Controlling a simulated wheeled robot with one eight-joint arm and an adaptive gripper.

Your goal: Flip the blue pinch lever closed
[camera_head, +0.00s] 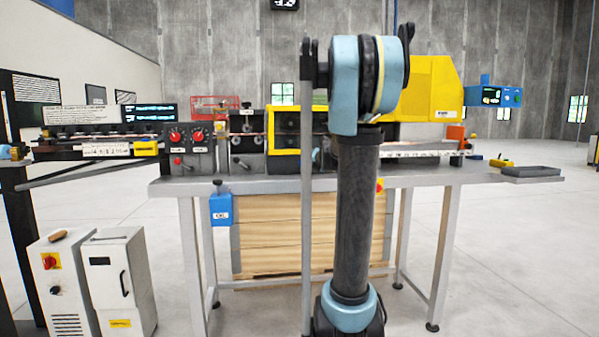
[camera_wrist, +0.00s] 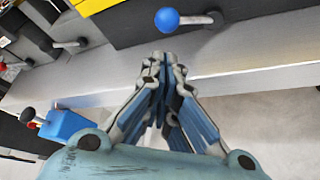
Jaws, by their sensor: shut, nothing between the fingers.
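The blue pinch lever (camera_wrist: 168,19) shows in the wrist view as a blue ball on a short metal rod, at the top centre. The rod runs right from the ball, in front of a dark machine face. My gripper (camera_wrist: 166,60) is shut and empty. Its fingertips appear just below the blue ball in the picture, with a visible gap between them. In the head view my arm stands in front of the machine's middle, hides my gripper and covers most of the lever's area.
The machine stands on a grey bench (camera_head: 430,176). A yellow-framed panel (camera_head: 283,130) is left of my arm, and a yellow housing (camera_head: 430,95) is right. A blue box (camera_head: 220,208) hangs at the bench's front edge; it also shows in the wrist view (camera_wrist: 66,124). Another metal lever (camera_wrist: 70,44) is at upper left.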

